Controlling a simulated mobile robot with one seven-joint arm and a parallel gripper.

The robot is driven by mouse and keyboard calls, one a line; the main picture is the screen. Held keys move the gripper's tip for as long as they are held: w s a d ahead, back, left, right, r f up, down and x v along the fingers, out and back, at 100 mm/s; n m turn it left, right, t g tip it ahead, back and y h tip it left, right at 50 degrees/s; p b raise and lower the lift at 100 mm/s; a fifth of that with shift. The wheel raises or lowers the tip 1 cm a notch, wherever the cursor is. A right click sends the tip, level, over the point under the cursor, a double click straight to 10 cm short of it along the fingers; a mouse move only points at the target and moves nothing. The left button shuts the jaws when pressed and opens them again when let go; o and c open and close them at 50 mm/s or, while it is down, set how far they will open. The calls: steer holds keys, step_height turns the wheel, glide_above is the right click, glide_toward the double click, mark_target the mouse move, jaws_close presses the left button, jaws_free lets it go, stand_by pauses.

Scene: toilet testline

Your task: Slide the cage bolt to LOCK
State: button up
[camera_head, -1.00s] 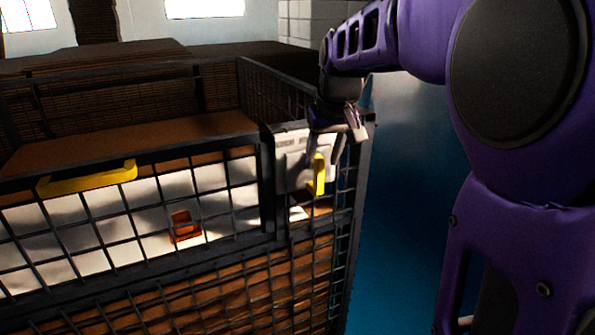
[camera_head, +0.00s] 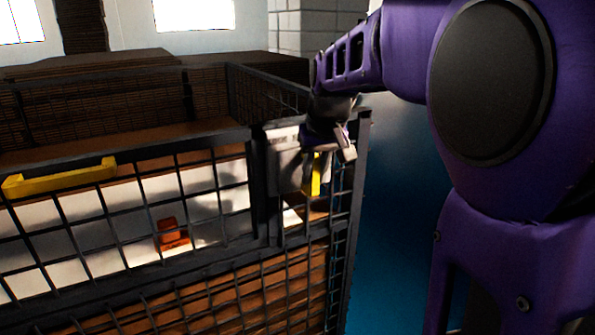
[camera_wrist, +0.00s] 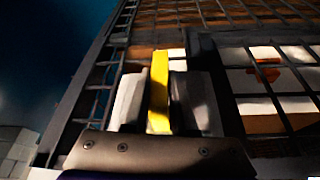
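The cage bolt shows as a yellow upright handle (camera_head: 315,176) at a pale plate (camera_head: 284,165) on the right end of the cage's mesh front. My gripper (camera_head: 330,150) is at the upper part of this handle. In the wrist view the yellow handle (camera_wrist: 159,92) stands between my two grey fingers (camera_wrist: 158,105), which sit close on both sides of it with little or no gap. My gripper appears shut on the handle. The lettering on the plate is too small to read, and my gripper partly hides the bolt.
The dark mesh cage (camera_head: 125,262) fills the left and middle. A yellow bar (camera_head: 60,178) is on its front at the left, and an orange-red object (camera_head: 172,233) shows behind the mesh. Open blue floor (camera_head: 400,220) lies right of the cage.

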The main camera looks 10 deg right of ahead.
jaws_close()
steer(key=shift+a, duration=0.1)
stand_by(1.0)
